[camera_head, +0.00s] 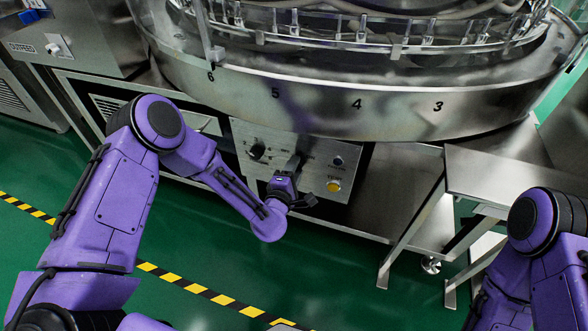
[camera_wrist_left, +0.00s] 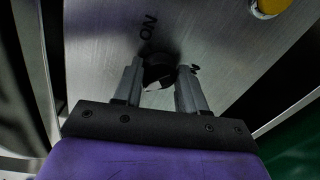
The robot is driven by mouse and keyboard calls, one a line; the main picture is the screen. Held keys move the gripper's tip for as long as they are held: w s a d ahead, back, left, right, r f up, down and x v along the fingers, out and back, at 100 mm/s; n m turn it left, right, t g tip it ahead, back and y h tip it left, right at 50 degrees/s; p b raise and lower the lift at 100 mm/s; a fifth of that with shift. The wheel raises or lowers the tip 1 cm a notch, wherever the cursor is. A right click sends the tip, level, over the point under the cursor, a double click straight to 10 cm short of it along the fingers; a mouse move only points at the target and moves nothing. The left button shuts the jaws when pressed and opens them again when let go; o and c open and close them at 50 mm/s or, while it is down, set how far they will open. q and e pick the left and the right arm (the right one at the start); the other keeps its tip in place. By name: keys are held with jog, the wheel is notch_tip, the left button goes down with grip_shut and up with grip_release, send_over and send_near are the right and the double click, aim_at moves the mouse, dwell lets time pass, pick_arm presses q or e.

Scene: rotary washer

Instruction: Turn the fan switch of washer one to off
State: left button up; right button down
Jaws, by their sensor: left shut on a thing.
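The washer's control panel (camera_head: 240,130) is a metal plate below the big round drum. In the left wrist view, a black rotary knob (camera_wrist_left: 158,68) sits between the two fingers of my left gripper (camera_wrist_left: 160,84), which is shut on it. In the head view my left gripper (camera_head: 292,168) is against the middle of the panel and hides that knob. Another black knob (camera_head: 257,150) is to its left. My right gripper is out of view; only part of the right arm shows.
A yellow button (camera_head: 333,186) and a dark button (camera_head: 338,161) are right of my left gripper. The numbered drum rim (camera_head: 320,104) overhangs the panel. A metal side table (camera_head: 500,173) stands at right. Green floor with a yellow-black stripe (camera_head: 185,285) is open in front.

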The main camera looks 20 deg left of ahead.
pick_arm(q)
jog(key=o, duration=1.1)
jog(key=shift+c, duration=0.2)
jog(key=s+p, duration=0.2)
jog(key=s, duration=0.8)
jog(key=shift+s+a+r, duration=0.2)
jog(key=shift+s+r, duration=0.1)
jog(key=shift+r, duration=0.05)
